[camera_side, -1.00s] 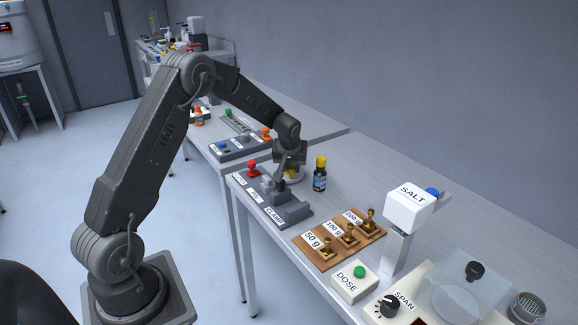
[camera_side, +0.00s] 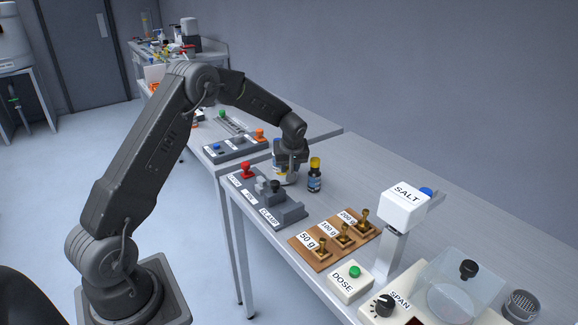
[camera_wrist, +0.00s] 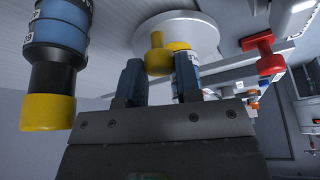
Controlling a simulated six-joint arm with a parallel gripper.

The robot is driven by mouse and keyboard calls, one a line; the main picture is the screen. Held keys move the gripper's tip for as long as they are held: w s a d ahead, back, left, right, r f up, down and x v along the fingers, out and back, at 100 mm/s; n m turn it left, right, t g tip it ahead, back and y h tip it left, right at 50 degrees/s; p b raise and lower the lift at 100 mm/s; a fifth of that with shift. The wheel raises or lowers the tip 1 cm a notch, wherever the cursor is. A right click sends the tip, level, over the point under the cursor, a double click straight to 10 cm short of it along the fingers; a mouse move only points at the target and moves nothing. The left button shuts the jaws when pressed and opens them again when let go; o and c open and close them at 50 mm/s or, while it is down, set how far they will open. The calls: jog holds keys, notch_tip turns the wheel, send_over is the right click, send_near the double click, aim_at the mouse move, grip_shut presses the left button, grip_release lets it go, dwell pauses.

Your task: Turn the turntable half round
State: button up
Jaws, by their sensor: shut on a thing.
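The turntable is a round white disc (camera_wrist: 190,32) at the top of the wrist view. In the side view its pale edge (camera_side: 287,181) shows below my gripper (camera_side: 290,165). A yellow peg (camera_wrist: 157,58) stands out from the disc, between the two fingers of my gripper (camera_wrist: 158,78) in the wrist view. My gripper is shut on this peg. In the side view my gripper hides much of the disc and the peg.
A dark bottle with a yellow cap (camera_side: 314,177) stands close to the right of my gripper; a large yellow-capped bottle (camera_wrist: 50,75) fills the wrist view's left. A red knob (camera_side: 246,168) and a grey clamp (camera_side: 290,213) are in front. Brass weights (camera_side: 343,235) stand further right.

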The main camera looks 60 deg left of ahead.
dwell(0.3)
jog(key=o, duration=0.9)
jog(key=shift+o, duration=0.2)
jog(key=v, duration=1.3)
jog(key=shift+d+r, duration=0.25)
jog(key=shift+r, duration=0.05)
jog(key=shift+s+r, duration=0.1)
jog(key=shift+s, duration=0.05)
